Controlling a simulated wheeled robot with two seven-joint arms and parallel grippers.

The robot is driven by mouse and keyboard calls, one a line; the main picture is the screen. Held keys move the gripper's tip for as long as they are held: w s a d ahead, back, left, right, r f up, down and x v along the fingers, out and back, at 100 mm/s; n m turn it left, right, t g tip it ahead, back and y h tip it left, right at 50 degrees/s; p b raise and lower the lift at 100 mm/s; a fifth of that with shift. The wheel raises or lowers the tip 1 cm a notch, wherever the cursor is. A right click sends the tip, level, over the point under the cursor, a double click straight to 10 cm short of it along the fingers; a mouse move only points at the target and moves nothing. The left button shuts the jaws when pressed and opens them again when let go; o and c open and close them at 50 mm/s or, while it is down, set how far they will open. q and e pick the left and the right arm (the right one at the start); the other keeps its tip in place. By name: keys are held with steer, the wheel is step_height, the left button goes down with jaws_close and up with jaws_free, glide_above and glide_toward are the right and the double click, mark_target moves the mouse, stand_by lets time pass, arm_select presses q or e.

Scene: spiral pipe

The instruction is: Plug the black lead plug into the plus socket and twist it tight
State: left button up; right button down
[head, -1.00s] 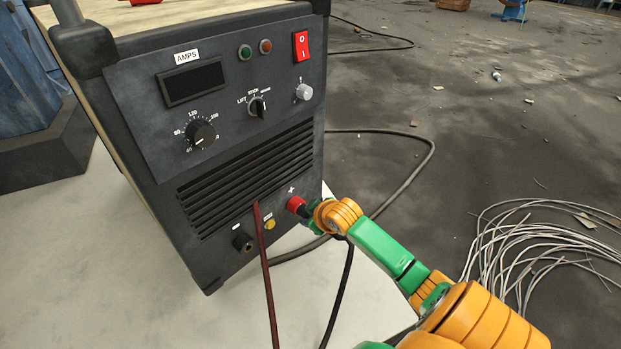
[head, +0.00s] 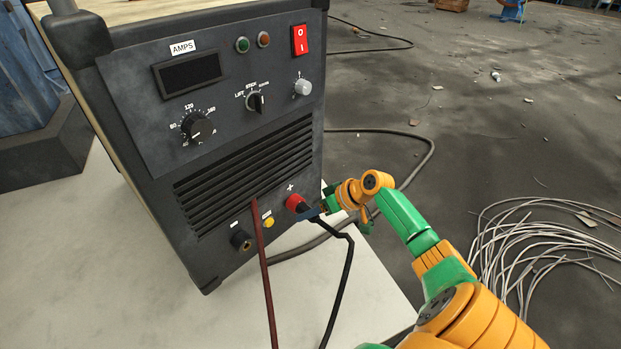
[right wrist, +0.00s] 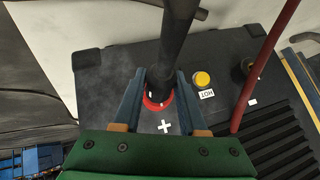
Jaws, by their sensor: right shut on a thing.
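The red plus socket (head: 293,201) is at the lower right of the welder's front panel (head: 215,180), below a plus mark. It also shows as a red ring in the right wrist view (right wrist: 153,106). The black lead plug (right wrist: 162,84) has its front end at the red ring. How deep it sits I cannot tell. My right gripper (head: 314,213) comes from the right and is shut on the plug, with one blue finger on each side in the right wrist view. The black lead (head: 347,265) bends and hangs down. My left gripper is not in view.
The dark minus socket (head: 240,241) and a yellow button (head: 268,222) sit left of the plus socket. A dark red lead (head: 262,265) crosses in front of the panel. A grey cable (head: 420,165) runs behind the welder.

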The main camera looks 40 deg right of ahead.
steer(key=shift+f+m+y+b, duration=0.25)
steer(key=shift+m+y+b, duration=0.15)
steer(key=shift+y+b, duration=0.85)
steer(key=shift+c, duration=1.8)
jaws_free()
steer(key=shift+r+h, duration=0.1)
steer(key=shift+h, duration=0.15)
